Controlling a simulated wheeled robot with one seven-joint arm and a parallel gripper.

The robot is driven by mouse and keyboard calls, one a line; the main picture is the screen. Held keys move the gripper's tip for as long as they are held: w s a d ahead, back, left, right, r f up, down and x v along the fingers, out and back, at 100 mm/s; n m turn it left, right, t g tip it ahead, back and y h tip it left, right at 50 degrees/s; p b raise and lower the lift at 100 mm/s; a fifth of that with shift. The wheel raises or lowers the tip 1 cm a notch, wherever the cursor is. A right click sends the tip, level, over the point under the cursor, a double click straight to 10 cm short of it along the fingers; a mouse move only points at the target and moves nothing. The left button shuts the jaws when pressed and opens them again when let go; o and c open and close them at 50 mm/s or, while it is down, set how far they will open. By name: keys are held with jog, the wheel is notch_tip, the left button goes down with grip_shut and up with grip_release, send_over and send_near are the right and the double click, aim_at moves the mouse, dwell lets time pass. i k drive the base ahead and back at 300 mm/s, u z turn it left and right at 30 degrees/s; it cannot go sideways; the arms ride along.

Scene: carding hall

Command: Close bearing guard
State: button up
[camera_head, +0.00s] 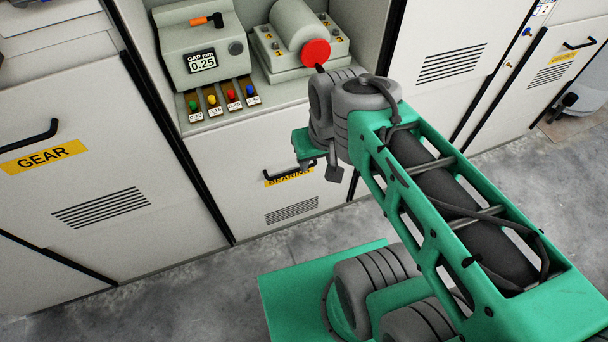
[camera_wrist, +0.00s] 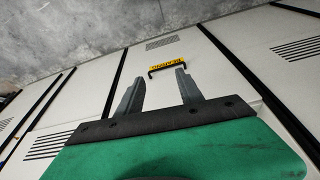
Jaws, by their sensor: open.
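The bearing guard (camera_head: 233,184) is a pale grey panel under the recessed shelf. It has a black bar handle, a yellow BEARING label and a slotted vent. In the head view my gripper (camera_head: 319,171) is in front of the right end of the handle and label and hides part of them. In the wrist view the handle (camera_wrist: 153,71) and yellow label (camera_wrist: 162,42) lie just beyond the tips of my open gripper (camera_wrist: 161,74). Nothing is between the fingers. I cannot tell whether the guard is flush or slightly ajar.
A GEAR panel (camera_head: 95,187) stands to the left and more vented panels to the right. The shelf above holds a gauge box (camera_head: 200,45) with coloured knobs and a grey unit with a red disc (camera_head: 316,52). Bare concrete floor (camera_head: 220,285) lies in front.

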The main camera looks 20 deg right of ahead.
aim_at(250, 168)
jog(key=u, duration=0.05)
jog(key=k, duration=0.5)
jog(key=u, duration=1.35)
jog(key=i, duration=0.7)
jog(key=z, duration=0.7)
